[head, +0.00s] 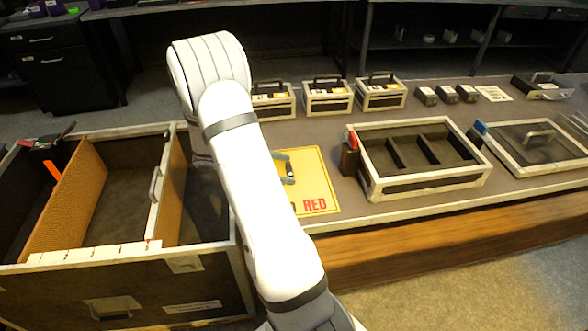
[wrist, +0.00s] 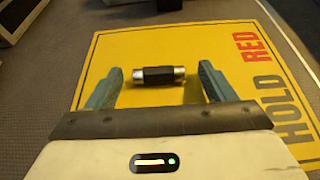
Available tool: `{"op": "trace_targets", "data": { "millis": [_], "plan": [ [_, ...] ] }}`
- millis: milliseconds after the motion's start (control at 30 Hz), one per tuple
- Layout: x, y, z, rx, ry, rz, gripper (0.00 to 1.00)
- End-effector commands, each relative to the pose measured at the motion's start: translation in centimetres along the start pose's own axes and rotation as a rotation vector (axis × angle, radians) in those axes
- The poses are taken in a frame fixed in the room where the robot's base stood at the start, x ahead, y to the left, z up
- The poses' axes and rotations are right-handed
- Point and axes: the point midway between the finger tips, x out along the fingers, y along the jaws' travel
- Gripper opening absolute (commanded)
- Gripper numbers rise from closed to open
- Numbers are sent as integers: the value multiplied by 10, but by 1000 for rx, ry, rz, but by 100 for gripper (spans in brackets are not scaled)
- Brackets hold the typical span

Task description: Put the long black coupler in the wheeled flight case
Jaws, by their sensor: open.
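A short black cylinder with silver ends (wrist: 158,76), which looks like the coupler, lies on its side on the yellow mat (wrist: 105,58). My gripper (wrist: 161,88) is open and empty above the mat, its two teal fingers on either side of the coupler's near side, apart from it. In the head view my gripper (head: 287,168) is partly hidden behind my white arm, so the coupler is hard to make out there. The large open flight case (head: 130,282) stands at the left, with tan dividers and dark compartments inside. Its wheels are not in view.
On the grey bench stand an open divided case (head: 425,182), a case with a clear lid (head: 528,145) and several small handled cases (head: 327,98). Small black blocks (head: 447,95) sit farther back. The mat reads "HOLD RED". My arm crosses over the flight case's right edge.

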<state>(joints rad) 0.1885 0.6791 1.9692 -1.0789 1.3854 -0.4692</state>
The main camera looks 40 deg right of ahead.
Motion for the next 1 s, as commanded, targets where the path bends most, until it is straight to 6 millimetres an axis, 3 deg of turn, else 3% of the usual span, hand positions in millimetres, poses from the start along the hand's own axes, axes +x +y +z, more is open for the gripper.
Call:
{"op": "trace_targets", "data": {
  "millis": [200, 800, 1000],
  "plan": [
    [1, 0, 0, 1, 1, 0, 75],
    [2, 0, 1, 1, 1, -2, 26],
    [2, 0, 2, 2, 1, -2, 24]
  ]
}}
